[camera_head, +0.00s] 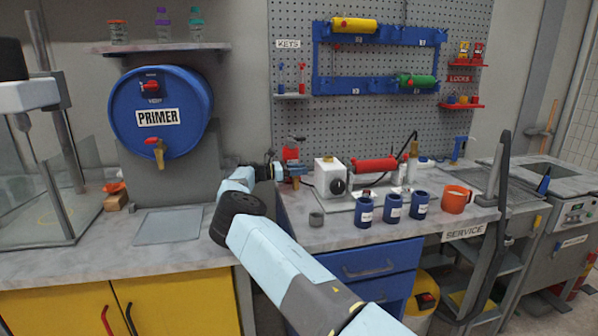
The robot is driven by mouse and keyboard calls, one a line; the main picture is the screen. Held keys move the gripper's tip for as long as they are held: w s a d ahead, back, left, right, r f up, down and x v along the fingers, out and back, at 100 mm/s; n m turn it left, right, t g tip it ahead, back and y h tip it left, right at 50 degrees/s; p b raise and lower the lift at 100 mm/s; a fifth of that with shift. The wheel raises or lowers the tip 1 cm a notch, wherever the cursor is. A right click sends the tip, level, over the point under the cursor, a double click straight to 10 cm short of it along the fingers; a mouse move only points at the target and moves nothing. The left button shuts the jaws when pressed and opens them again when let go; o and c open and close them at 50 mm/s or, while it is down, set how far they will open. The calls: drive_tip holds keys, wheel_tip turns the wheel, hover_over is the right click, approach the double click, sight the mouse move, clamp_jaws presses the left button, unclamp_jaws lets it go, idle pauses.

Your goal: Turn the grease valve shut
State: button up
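My arm reaches from the bottom of the view up to the back of the counter. My gripper (279,170) is at its far end, small and partly hidden by its own wrist. It is right by a red upright part (290,153) with a grey piece on top and a blue-grey fitting (297,170) in front. I cannot tell whether the gripper touches the fitting, or whether its fingers are open or shut. No part is legibly labelled as the grease valve. This red and blue-grey assembly may be it, but its handle position is unclear.
A blue PRIMER drum (190,110) with a brass tap (158,152) hangs at the left. A white box with a black knob (338,186), a red roller (374,166), several blue cans (392,207) and an orange mug (456,199) stand to the right.

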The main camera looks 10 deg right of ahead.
drive_tip(key=shift+r, duration=0.3)
wheel_tip(320, 180, up, 3)
drive_tip(key=shift+s+f, duration=0.1)
drive_tip(key=shift+s, duration=0.05)
drive_tip(key=s+r, duration=0.9)
drive_tip(key=s, duration=0.4)
drive_tip(key=shift+s+r, duration=0.25)
drive_tip(key=shift+s, duration=0.1)
drive_tip(key=shift+a, duration=0.1)
